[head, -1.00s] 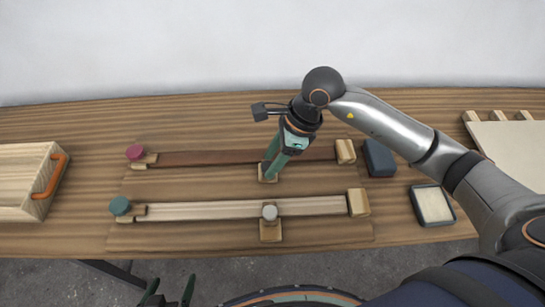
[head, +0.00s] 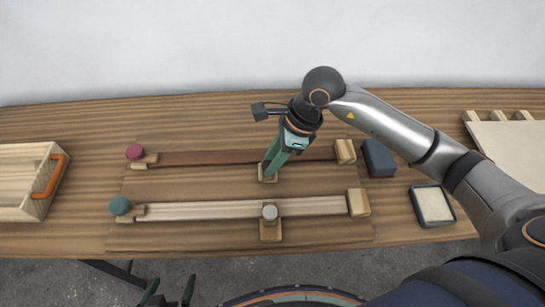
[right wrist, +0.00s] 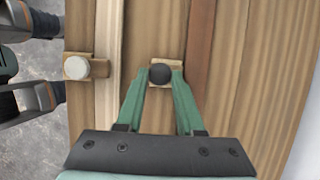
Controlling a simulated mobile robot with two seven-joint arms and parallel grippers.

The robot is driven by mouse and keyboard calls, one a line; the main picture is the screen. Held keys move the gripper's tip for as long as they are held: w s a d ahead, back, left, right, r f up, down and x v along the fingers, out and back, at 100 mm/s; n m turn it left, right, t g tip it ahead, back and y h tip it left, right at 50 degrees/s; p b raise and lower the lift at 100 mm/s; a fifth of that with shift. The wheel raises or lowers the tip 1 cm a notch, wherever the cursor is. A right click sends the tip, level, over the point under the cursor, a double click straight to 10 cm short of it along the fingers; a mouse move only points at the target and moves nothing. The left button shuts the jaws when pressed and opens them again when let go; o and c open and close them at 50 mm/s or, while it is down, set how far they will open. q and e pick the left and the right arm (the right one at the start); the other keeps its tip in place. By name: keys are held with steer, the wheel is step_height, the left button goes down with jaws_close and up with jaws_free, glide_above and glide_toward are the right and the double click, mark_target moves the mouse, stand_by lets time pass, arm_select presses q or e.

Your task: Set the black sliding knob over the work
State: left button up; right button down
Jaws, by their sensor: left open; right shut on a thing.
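The black knob (right wrist: 160,74) sits on a small wooden slider block (right wrist: 154,84). In the head view my right gripper (head: 269,174) hides the knob, and only the block's edges show around the fingertips. My right gripper (right wrist: 160,78) is shut on the black knob. The block lies beside a dark brown strip (head: 215,157), on its near side. The strip runs between end blocks on the board. My left gripper (head: 168,293) is open and empty, low in the head view off the table's front edge. Its fingers also show at the left of the right wrist view (right wrist: 28,62).
A white knob (head: 270,212) on its block stands by the pale strip (head: 215,208) in front. A red knob (head: 135,152) and a teal knob (head: 120,205) are at the left ends. A dark blue block (head: 379,158) and a tray (head: 451,217) lie right.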

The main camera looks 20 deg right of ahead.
steer(key=shift+w, duration=0.1)
stand_by(0.4)
steer(key=shift+w+d+f+b, duration=0.1)
steer(key=shift+w+d+b, duration=0.05)
steer(key=shift+w+b, duration=0.25)
steer(key=shift+w+d+b, duration=0.15)
steer(key=shift+w+b, duration=0.15)
steer(key=shift+w, duration=0.2)
steer(key=shift+w+d+b, duration=0.15)
steer(key=shift+w+b, duration=0.15)
steer(key=shift+w, duration=0.2)
steer(key=c, duration=0.5)
jaws_free()
steer(key=shift+s, duration=0.1)
steer(key=shift+c, duration=0.2)
steer(key=shift+r, duration=0.2)
steer(key=v, duration=1.2)
steer(key=shift+d+b, duration=0.15)
steer(key=shift+b, duration=0.2)
steer(key=shift+r, duration=0.15)
